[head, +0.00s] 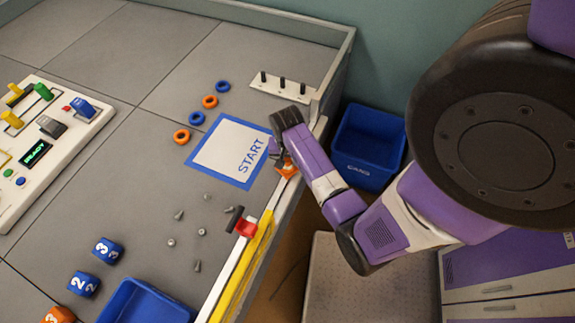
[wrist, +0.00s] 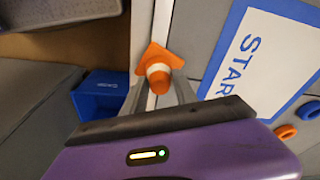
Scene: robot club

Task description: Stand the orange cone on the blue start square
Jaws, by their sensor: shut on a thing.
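The orange cone (head: 288,169) with a white band is at the table's edge wall, just right of the start square. In the wrist view the cone (wrist: 157,72) is between my two fingers, its narrow end toward the gripper and its square base away from it. My gripper (head: 281,160) is shut on the cone; in the wrist view its fingers (wrist: 160,92) flank it. Whether the base touches the wall is unclear. The start square (head: 218,150), white with a blue border and the word START, is empty; part of it shows in the wrist view (wrist: 272,50).
Blue and orange rings (head: 197,118) lie left of the square. A white pegged board (head: 283,90) is behind it. Loose screws (head: 180,215), a red-and-black tool (head: 245,228) and a blue tray (head: 145,305) are nearer. A blue bin (head: 368,148) stands below the edge.

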